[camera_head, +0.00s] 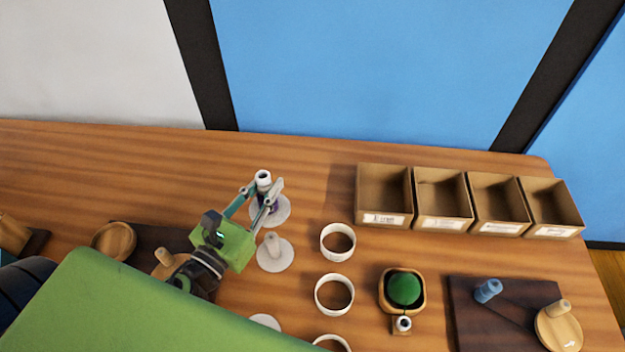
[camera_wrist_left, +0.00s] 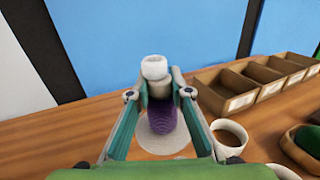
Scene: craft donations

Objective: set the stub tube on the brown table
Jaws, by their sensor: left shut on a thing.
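The stub tube (camera_head: 263,177) is white with a dark open end facing up. It also shows at the top of the fingers in the left wrist view (camera_wrist_left: 154,67). My left gripper (camera_head: 262,191) is shut on it and holds it about upright. A purple wound body (camera_wrist_left: 162,115) shows just below, over a pale round disc (camera_head: 280,212); I cannot tell whether it joins the tube or stands apart. The brown table (camera_head: 110,170) is a wood-grained top with a wide bare area at the left and back. My right gripper is not in view.
A second pale disc (camera_head: 285,256) with a post stands in front. White rings (camera_head: 324,248) are to the right, then a wooden holder (camera_head: 383,296) with a green ball. Several open cardboard boxes (camera_head: 386,221) line the back right. A dark board (camera_head: 462,318) lies at front right.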

